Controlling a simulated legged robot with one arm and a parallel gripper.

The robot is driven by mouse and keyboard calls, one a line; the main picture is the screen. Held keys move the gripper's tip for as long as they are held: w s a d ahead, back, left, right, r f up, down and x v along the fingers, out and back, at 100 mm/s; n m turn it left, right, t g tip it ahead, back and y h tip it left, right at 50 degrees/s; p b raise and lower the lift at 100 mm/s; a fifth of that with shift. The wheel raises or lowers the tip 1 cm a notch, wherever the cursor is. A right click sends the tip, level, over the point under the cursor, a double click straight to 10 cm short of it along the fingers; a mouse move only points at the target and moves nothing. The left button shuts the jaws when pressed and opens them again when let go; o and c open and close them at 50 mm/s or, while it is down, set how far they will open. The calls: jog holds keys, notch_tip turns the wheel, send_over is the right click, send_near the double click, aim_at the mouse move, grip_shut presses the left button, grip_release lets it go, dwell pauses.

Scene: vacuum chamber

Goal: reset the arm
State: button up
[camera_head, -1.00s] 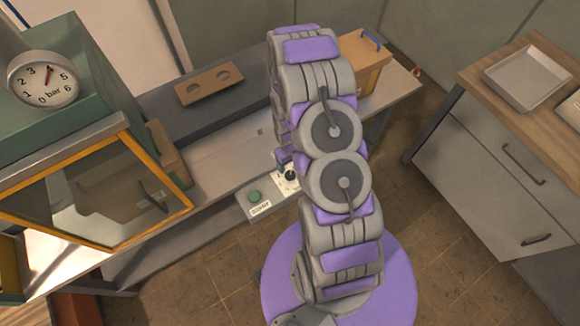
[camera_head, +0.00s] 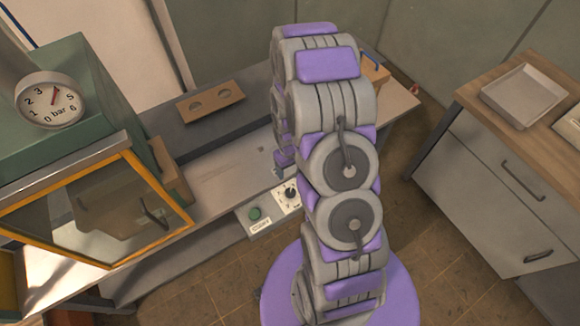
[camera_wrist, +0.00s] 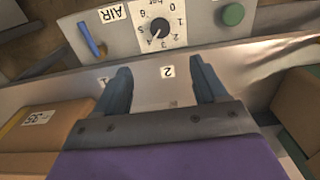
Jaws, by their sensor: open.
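My gripper (camera_wrist: 163,92) shows in the wrist view with its two dark fingers apart and nothing between them. Beyond the fingertips is the pale bench surface with a small label "2" (camera_wrist: 168,71). Past it stands a control panel with a dial (camera_wrist: 160,28), a green button (camera_wrist: 232,14) and a blue lever (camera_wrist: 90,38). In the head view my grey and purple arm rises over the bench and hides most of the gripper. The panel's green button (camera_head: 254,213) and dial (camera_head: 290,193) show left of the arm.
A green chamber (camera_head: 75,110) with a yellow-framed glass door (camera_head: 105,215) and a pressure gauge (camera_head: 50,99) stands at the left. A brown holder with two holes (camera_head: 211,101) lies at the back. A wooden-topped cabinet with a metal tray (camera_head: 525,95) is at the right.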

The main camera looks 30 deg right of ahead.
jog(key=shift+r, duration=0.1)
jog(key=s+a+r+b, duration=0.1)
jog(key=s+a+r, duration=0.2)
jog(key=r, duration=0.5)
jog(key=s+a+r+b, duration=0.1)
jog(key=s+a+r, duration=0.2)
jog(key=r, duration=0.5)
jog(key=s+a+r+g+b, duration=0.1)
jog(key=s+a+r, duration=0.2)
jog(key=s, duration=0.6)
jog(key=s+a+r+b, duration=0.1)
jog(key=s+a+r, duration=0.2)
jog(key=s+r, duration=0.5)
jog(key=shift+s+r+g, duration=0.25)
jog(key=shift+s+g, duration=0.15)
jog(key=shift+s, duration=0.65)
